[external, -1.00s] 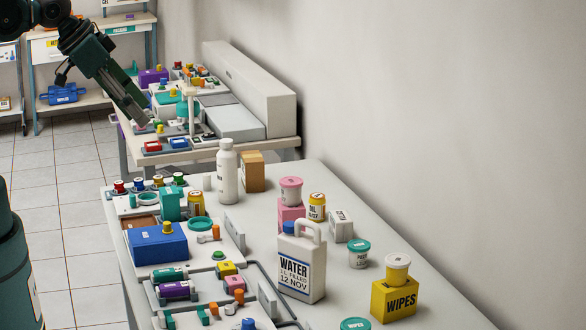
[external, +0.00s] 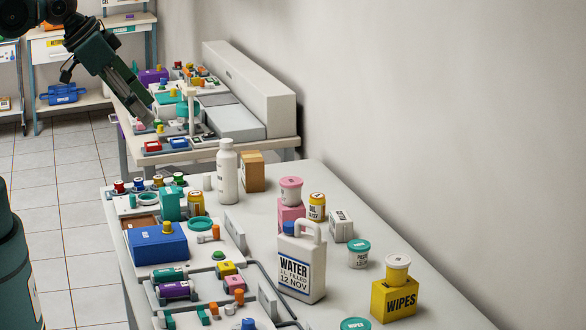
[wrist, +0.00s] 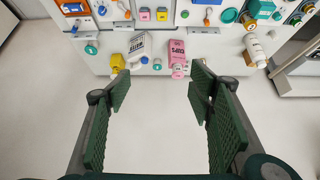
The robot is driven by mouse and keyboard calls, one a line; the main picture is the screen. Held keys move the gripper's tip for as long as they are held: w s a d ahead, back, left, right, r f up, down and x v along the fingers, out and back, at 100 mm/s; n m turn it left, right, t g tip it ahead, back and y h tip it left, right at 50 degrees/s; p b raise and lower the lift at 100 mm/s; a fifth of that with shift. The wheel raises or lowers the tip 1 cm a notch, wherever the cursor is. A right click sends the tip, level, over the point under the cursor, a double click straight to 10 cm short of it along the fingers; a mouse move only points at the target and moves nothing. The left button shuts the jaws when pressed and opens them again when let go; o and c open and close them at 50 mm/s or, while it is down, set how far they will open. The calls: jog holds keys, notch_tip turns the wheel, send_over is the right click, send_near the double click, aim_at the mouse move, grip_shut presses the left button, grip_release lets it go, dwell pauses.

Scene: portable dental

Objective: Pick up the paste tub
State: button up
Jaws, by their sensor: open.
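The paste tub (external: 358,254) is a small white tub with a teal lid. It stands upright on the near table, between the white box and the yellow wipes box, to the right of the water jug. In the wrist view, a small teal-topped item (wrist: 157,64) between the water jug and the pink box appears to be this tub, but its label is too small to read. My gripper (wrist: 155,88) is open, with nothing between its green fingers. In the external view it is at the upper left, far from the tub.
The water jug (external: 301,265), yellow wipes box (external: 394,301), pink box (external: 291,216) and white box (external: 341,226) stand around the tub. A tall white bottle (external: 228,173) stands farther back. The table's right side has bare room. Trays of small parts fill its left side.

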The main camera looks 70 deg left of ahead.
jog(key=w+m+g+b, duration=0.1)
jog(key=w+m+b, duration=0.15)
jog(key=w, duration=1.15)
jog(key=m+g+h+b, duration=0.3)
jog(key=m+b, duration=0.3)
jog(key=m, duration=0.2)
send_over(360, 244)
jog(key=s+a, duration=0.2)
jog(key=a, duration=0.1)
notch_tip(360, 244, down, 32)
jog(key=shift+w+d+f+m+h, duration=0.2)
jog(key=shift+f+m+h, duration=0.1)
jog(key=shift+f, duration=0.2)
jog(key=shift+f, duration=0.1)
jog(key=shift+w+d+f+g, duration=0.15)
jog(key=shift+d+f, duration=0.05)
jog(key=shift+f, duration=0.35)
jog(key=shift+w+d+f+g, duration=0.1)
jog(key=shift+d+f+g, duration=0.1)
jog(key=shift+f, duration=0.35)
